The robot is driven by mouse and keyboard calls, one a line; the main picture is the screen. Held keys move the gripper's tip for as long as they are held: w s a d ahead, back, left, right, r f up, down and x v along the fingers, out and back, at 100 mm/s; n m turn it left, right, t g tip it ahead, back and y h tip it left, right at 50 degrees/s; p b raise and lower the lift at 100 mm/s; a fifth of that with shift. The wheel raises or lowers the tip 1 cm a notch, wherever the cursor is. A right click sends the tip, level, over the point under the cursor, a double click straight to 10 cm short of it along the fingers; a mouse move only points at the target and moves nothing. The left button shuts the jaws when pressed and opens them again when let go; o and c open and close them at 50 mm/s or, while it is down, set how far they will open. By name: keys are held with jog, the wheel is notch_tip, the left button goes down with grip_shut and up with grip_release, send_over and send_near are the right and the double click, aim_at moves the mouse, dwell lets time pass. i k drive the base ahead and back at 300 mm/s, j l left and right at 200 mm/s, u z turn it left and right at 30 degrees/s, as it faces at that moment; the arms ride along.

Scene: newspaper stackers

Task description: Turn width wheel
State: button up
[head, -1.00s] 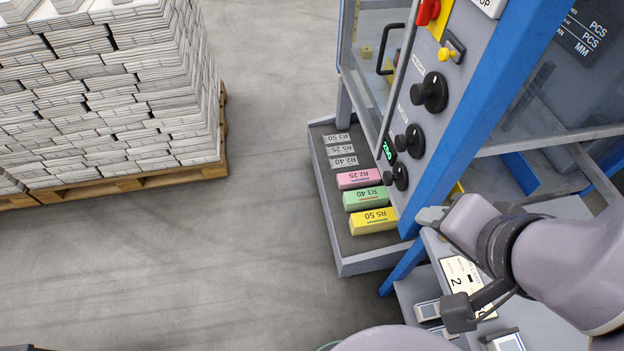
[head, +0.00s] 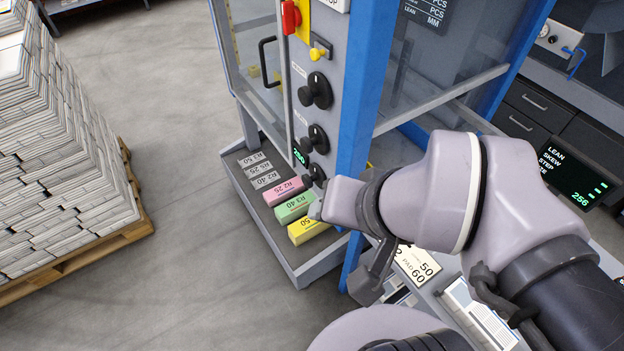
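A grey control panel on a blue-framed machine carries three black knobs with handles: an upper one (head: 317,91), a middle one (head: 315,139) and a lower one (head: 315,176). Their labels are too small to read, so I cannot tell which is the width wheel. A small green-lit display (head: 300,153) sits beside the lower two. My gripper (head: 317,208) is just below the lower knob, in front of the colored blocks in this view. Its fingers are mostly hidden by my wrist, and I cannot tell whether they touch anything or are open.
A grey tray (head: 302,277) holds pink (head: 283,191), green (head: 293,207) and yellow (head: 308,229) blocks. A red switch (head: 291,17) and yellow knob (head: 318,53) sit higher. A pallet (head: 132,213) of paper stacks stands left; floor between is clear. A dark screen (head: 577,176) shows 256.

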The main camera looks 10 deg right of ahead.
aim_at(318, 177)
jog(key=j+z, duration=0.2)
jog(key=j, duration=0.25)
jog(key=k+j+z, duration=0.2)
jog(key=j, duration=0.2)
jog(key=j+z, duration=0.2)
jog(key=j, duration=0.25)
jog(key=k+j+z, duration=0.2)
jog(key=j, duration=0.2)
jog(key=i+j+z, duration=0.15)
jog(key=i, duration=0.2)
jog(key=i+j+z, duration=0.15)
jog(key=i, duration=0.2)
